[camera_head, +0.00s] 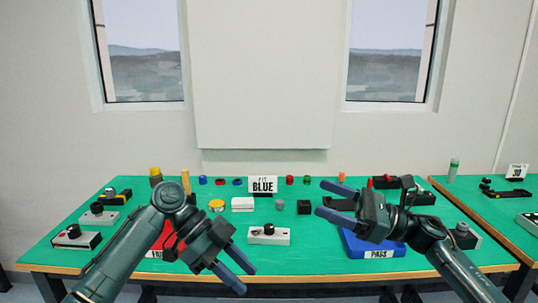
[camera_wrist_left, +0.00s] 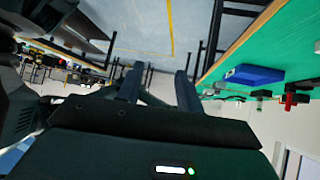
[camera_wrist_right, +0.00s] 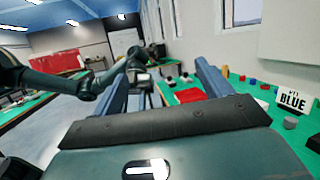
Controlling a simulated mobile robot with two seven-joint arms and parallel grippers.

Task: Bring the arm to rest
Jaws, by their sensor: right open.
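My left gripper (camera_head: 238,270) is over the front part of the green table, with its two fingers apart and nothing between them. Its fingers also show apart in the left wrist view (camera_wrist_left: 158,85). My right gripper (camera_head: 330,202) is open and empty above the right half of the table, its fingers pointing left. In the right wrist view its fingers (camera_wrist_right: 162,85) are spread with no object between them.
The green table (camera_head: 310,262) holds a red tray (camera_head: 170,245), a sign reading BLUE (camera_head: 262,185), a grey control box (camera_head: 268,236) and several small coloured parts along the back. More boxes with black knobs (camera_head: 76,237) stand at the left. A second table (camera_head: 500,205) is at the right.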

